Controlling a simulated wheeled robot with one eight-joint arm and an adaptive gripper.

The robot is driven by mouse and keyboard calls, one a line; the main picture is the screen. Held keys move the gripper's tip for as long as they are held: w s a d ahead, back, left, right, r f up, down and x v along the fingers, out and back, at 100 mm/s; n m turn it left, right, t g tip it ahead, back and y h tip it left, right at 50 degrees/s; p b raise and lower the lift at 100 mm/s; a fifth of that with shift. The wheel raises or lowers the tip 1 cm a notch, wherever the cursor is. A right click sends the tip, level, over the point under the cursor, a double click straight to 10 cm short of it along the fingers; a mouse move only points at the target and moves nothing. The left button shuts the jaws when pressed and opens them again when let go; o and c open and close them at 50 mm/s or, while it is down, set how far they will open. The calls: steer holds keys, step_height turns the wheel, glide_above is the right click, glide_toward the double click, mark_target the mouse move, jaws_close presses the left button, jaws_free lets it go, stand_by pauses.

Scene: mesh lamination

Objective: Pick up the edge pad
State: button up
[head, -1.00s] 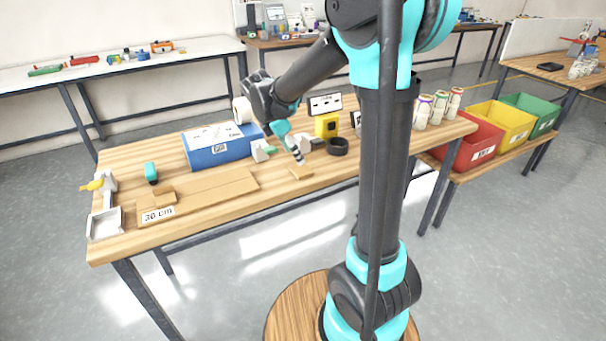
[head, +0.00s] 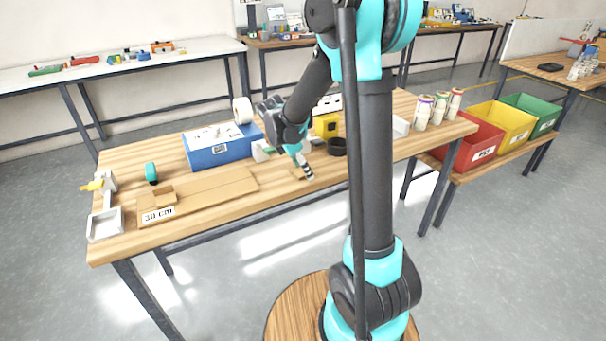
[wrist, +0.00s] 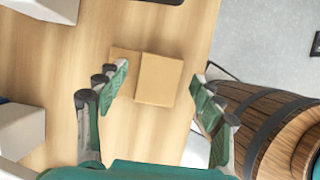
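The edge pad (wrist: 160,80) appears to be the small tan cardboard-coloured piece with a lower step on its left side. It lies flat on the wooden table near its front edge. In the head view the pad (head: 296,174) is partly hidden by my gripper (head: 307,171), which points down over it. In the wrist view my gripper (wrist: 160,84) is open, with one green finger left of the pad and one right of it. Both fingers look apart from the pad, and nothing is held. The height above the table is hard to tell.
A blue box (head: 220,152) stands behind left, with a long brown board (head: 215,187) in front of it. A black ring (head: 337,146) and a yellow block (head: 326,125) stand behind the gripper. Red (head: 475,140) and yellow bins are at the right.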

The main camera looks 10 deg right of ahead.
steer(key=c, duration=1)
steer(key=shift+r, duration=0.1)
